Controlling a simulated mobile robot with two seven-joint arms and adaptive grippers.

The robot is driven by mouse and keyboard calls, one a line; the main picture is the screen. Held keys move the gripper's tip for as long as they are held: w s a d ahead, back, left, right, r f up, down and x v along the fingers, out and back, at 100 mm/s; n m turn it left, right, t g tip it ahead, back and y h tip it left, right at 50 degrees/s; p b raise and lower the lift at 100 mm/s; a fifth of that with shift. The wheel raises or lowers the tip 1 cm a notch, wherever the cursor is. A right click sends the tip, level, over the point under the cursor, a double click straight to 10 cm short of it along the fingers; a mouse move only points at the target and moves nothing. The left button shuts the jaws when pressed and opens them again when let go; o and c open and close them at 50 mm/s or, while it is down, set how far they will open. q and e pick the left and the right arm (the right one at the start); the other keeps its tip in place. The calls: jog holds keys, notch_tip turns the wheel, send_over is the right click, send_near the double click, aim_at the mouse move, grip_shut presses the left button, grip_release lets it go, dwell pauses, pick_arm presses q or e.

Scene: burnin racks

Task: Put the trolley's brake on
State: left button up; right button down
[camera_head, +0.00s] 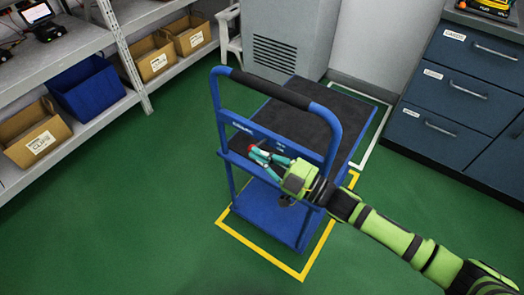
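The blue trolley (226,125) stands upright in the middle, with a black grip (270,88) on its push handle and a dark mat on its upper deck (300,123). A small red part (252,148), which may be the brake control, shows at the handle end just below the crossbar. My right gripper (258,157) reaches in from the lower right, its teal fingertips at or very near the red part. Whether the fingers touch or enclose it is too small to tell. The gripper hides part of the trolley's frame. The wheels are not clearly visible. My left gripper is out of view.
A yellow floor outline (270,258) surrounds the trolley's near end. Grey shelving (128,50) with cardboard boxes and a blue bin (95,90) stands left. A grey cabinet (290,30) is behind, blue drawers (455,95) at right. Green floor is free in front.

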pick_arm(q)
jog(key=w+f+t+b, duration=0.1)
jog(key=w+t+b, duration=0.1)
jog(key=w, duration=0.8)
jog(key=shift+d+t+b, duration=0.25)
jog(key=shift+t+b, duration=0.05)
jog(key=shift+b, duration=0.4)
pick_arm(e)
jog(key=shift+s+a+f+n+g, duration=0.1)
jog(key=shift+f+n+g, duration=0.2)
jog(key=shift+f+n, duration=0.95)
jog(key=shift+s+f+n+g, duration=0.1)
jog(key=shift+f+n+g, duration=0.4)
jog(key=shift+n, duration=1.25)
jog(key=shift+a+f+n+g, duration=0.1)
jog(key=shift+f+n, duration=1.1)
jog(key=shift+n, duration=0.3)
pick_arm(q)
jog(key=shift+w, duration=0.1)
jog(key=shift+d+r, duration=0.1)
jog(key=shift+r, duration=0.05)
